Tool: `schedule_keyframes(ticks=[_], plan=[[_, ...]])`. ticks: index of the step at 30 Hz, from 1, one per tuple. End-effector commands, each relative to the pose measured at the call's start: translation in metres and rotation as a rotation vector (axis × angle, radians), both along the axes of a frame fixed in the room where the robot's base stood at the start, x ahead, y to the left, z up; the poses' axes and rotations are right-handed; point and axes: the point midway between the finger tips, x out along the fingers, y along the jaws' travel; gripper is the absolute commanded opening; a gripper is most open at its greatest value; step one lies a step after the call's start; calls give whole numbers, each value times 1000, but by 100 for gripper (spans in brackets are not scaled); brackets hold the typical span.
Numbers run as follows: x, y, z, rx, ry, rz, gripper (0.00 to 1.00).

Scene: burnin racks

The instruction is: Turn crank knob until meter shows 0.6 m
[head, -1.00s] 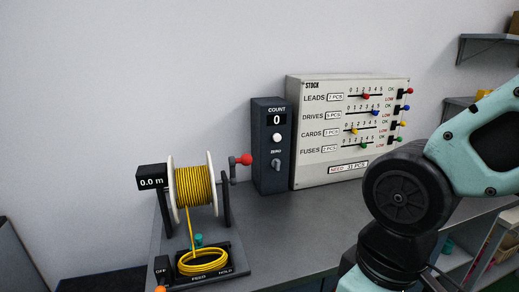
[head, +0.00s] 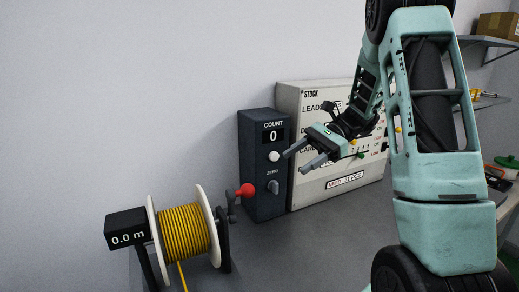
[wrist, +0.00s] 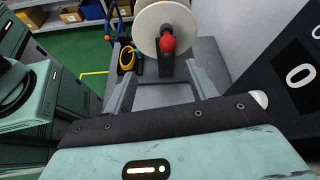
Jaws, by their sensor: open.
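The crank has a red knob (head: 246,190) on a dark arm at the right side of a reel of yellow cable (head: 185,232) with white flanges. The black meter (head: 127,231) left of the reel reads 0.0 m. My gripper (head: 302,159) is open and empty, in the air to the right of and above the knob, in front of the stock panel. In the wrist view the red knob (wrist: 168,43) shows beyond and between the open fingers, apart from them, with the white reel flange (wrist: 165,25) behind it.
A dark counter box (head: 264,165) reading 0 stands behind the knob, close to my gripper. The pale stock panel (head: 340,182) stands to its right. The grey bench top (head: 310,240) is clear in front of them.

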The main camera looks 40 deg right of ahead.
Motion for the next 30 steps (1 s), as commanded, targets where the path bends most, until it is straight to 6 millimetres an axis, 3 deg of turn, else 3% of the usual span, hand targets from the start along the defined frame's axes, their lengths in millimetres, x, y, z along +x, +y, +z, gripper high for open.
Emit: schedule_keyframes(ticks=[3, 8, 30], plan=[[-1, -15, 2, 28, 3, -51, 57], [3, -3, -1, 32, 3, -52, 57], [33, 117, -52, 29, 7, -47, 57]])
